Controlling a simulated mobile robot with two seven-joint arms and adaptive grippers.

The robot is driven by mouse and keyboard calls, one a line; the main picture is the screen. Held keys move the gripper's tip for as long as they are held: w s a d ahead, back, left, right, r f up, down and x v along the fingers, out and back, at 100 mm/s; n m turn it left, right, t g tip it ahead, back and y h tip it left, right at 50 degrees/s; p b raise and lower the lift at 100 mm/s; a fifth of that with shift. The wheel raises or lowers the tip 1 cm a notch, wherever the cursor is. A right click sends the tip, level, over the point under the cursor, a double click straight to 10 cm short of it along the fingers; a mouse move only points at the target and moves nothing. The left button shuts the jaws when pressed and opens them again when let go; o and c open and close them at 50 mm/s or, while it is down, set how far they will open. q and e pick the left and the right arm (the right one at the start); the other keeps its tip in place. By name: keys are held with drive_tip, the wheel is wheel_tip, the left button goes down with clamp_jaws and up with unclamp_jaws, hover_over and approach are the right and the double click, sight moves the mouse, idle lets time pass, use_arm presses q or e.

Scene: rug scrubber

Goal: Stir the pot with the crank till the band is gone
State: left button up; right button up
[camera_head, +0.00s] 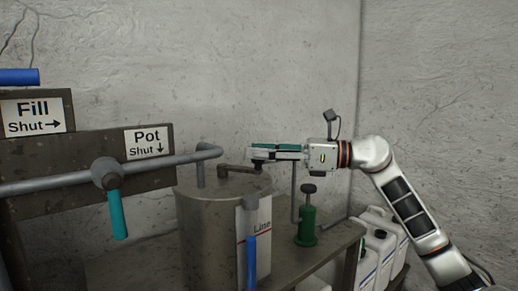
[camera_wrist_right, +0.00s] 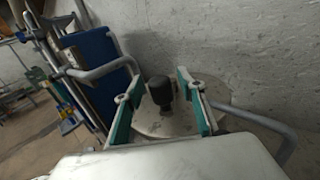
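The pot (camera_head: 205,235) is a grey metal cylinder with a flat lid. The crank (camera_head: 238,168) is a dark arm on the lid, with a black knob at its right end. In the right wrist view the crank's knob (camera_wrist_right: 160,92) stands between the two teal-padded fingers of my right gripper (camera_wrist_right: 157,74), with gaps on both sides. In the head view my right gripper (camera_head: 256,153) comes in level from the right, its fingertips over or at the knob. It is open. I cannot make out a band on the pot. My left gripper is out of view.
Left of the pot are a pipe valve with a teal handle (camera_head: 118,214) and "Pot" (camera_head: 149,142) and "Fill" (camera_head: 33,115) signs. A blue-handled "Line" tap (camera_head: 251,258) fronts the pot. A green pump (camera_head: 307,225) and white jugs (camera_head: 376,240) stand right.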

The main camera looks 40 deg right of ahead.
drive_tip(key=shift+w+a, duration=0.25)
drive_tip(key=shift+a, duration=0.05)
clamp_jaws()
